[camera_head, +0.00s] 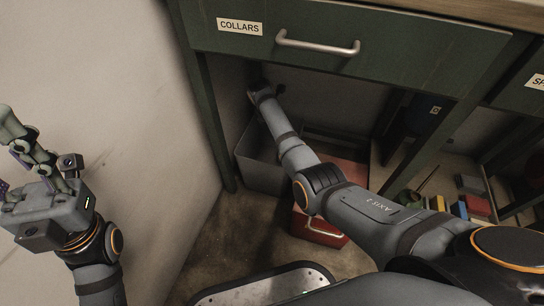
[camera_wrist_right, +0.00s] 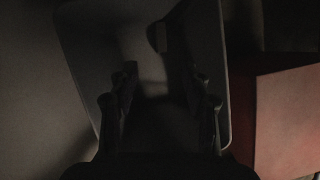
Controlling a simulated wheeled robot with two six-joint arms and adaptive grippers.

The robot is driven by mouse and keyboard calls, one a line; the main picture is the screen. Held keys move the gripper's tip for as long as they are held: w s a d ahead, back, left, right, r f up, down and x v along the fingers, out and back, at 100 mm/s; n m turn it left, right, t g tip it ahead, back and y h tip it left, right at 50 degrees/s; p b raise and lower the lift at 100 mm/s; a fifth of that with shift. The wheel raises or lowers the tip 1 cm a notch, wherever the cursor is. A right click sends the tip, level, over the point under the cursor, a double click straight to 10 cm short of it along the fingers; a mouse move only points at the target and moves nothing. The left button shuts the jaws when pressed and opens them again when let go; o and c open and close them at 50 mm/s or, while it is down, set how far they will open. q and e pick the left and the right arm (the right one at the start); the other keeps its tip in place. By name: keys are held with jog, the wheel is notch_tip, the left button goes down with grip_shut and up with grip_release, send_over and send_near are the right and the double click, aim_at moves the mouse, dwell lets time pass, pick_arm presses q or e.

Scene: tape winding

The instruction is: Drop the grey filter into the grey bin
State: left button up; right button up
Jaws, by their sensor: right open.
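The grey bin (camera_head: 258,172) stands on the floor under the bench, beside the left wall. My right arm reaches in under the drawer, and my right gripper (camera_head: 263,93) is above the bin's far part. In the dark right wrist view, the two fingers (camera_wrist_right: 162,88) are apart with nothing visible between them, over the open bin (camera_wrist_right: 84,58). A small dim object (camera_wrist_right: 157,37) shows inside the bin outline; I cannot tell whether it is the grey filter. No filter is clearly visible. My left gripper (camera_head: 22,150) is raised at the left edge; its opening cannot be made out.
A red box (camera_head: 318,229) with a handle stands right of the bin; its side shows in the wrist view (camera_wrist_right: 288,120). The green drawer (camera_head: 345,62) labelled COLLARS hangs above my right arm. Coloured blocks (camera_head: 470,200) lie on the right. The wall (camera_head: 110,90) is close at left.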

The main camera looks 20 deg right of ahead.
jog(key=v, duration=1.1)
jog(key=shift+f, duration=0.1)
